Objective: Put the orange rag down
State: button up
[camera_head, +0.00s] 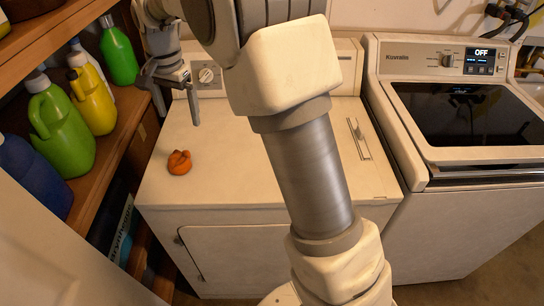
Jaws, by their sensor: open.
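The orange rag (179,162), a small crumpled lump, lies on the white top of the dryer-like machine (232,180), near its left side. My gripper (177,110) is open and empty, above and behind the rag near the back left of the machine. One finger points down on each side, and the rag is apart from both. My arm crosses the middle of the view and hides part of the machine top and its control panel.
A wooden shelf (125,125) with several green, yellow and blue bottles stands close on the left. A washer (455,110) with a dark lid and a display reading OFF stands at the right. The machine top around the rag is clear.

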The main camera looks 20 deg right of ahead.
jog(key=s+d+r+n+t, duration=0.1)
jog(key=s+d+r+n, duration=0.1)
jog(key=s+d+r, duration=0.45)
jog(key=s+d+r+n+t, duration=0.2)
jog(key=s+r, duration=0.1)
jog(key=s, duration=0.6)
jog(key=s+d+f+n, duration=0.1)
jog(key=s+d+n, duration=0.1)
jog(key=s, duration=0.4)
jog(key=s+d+f+n+t, duration=0.1)
jog(key=s+d+f, duration=0.1)
jog(key=s, duration=0.5)
jog(key=shift+s+d+n+t, duration=0.2)
jog(key=shift+s+n+t, duration=0.1)
jog(key=shift+n, duration=0.1)
jog(key=shift+w, duration=0.1)
